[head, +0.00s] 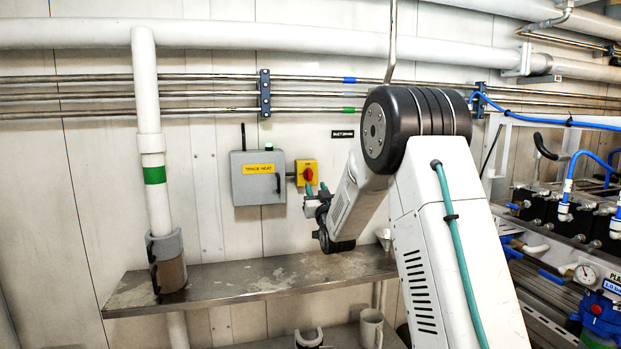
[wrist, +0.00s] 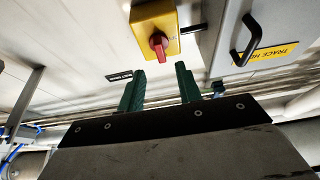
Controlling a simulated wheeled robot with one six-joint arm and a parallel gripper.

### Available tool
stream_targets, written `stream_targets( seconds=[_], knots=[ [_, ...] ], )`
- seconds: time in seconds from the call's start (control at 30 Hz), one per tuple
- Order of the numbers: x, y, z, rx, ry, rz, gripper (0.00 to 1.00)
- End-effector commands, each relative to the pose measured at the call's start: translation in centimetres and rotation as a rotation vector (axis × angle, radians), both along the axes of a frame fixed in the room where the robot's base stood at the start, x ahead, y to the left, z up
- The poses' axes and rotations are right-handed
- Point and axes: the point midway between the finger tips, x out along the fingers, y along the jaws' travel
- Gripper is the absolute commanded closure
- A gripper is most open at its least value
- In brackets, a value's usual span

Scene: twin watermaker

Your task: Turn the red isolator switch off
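The red isolator switch (head: 308,174) is a red knob on a yellow box mounted on the wall, right of a grey panel. In the wrist view the red knob (wrist: 158,43) shows near the top centre on its yellow box (wrist: 155,15). My gripper (head: 317,188) is just below and in front of it in the head view. In the wrist view its two green fingers (wrist: 160,86) stand apart with nothing between them. The knob lies beyond the fingertips, roughly in line with the gap, and looks untouched. I cannot read its setting.
The grey box labelled TRACE HEAT (head: 258,178) is left of the switch; its black handle (wrist: 243,42) shows in the wrist view. A metal shelf (head: 240,280) runs below. A white vertical pipe (head: 152,120) stands at left. Pumps and blue hoses (head: 575,205) crowd the right.

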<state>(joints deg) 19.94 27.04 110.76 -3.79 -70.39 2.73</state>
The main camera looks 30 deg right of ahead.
Motion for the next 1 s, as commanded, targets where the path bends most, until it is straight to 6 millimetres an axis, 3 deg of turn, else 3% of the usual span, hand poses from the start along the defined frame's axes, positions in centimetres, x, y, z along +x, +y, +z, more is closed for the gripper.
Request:
stream_targets(
  seconds=[0.4,0.8,0.83,0.93,1.0],
  knots=[
    [5.5,-1.5,2.4,0.0,-0.001,0.001,0.65],
    [6.4,-1.8,2.8,0.001,0.0,0.001,0.65],
    [6.4,-1.8,2.8,0.001,0.0,0.001,0.68],
    [6.4,-1.8,2.8,0.001,0.0,0.001,0.96],
    [6.4,-1.8,2.8,0.001,0.0,0.001,1.0]
  ],
)
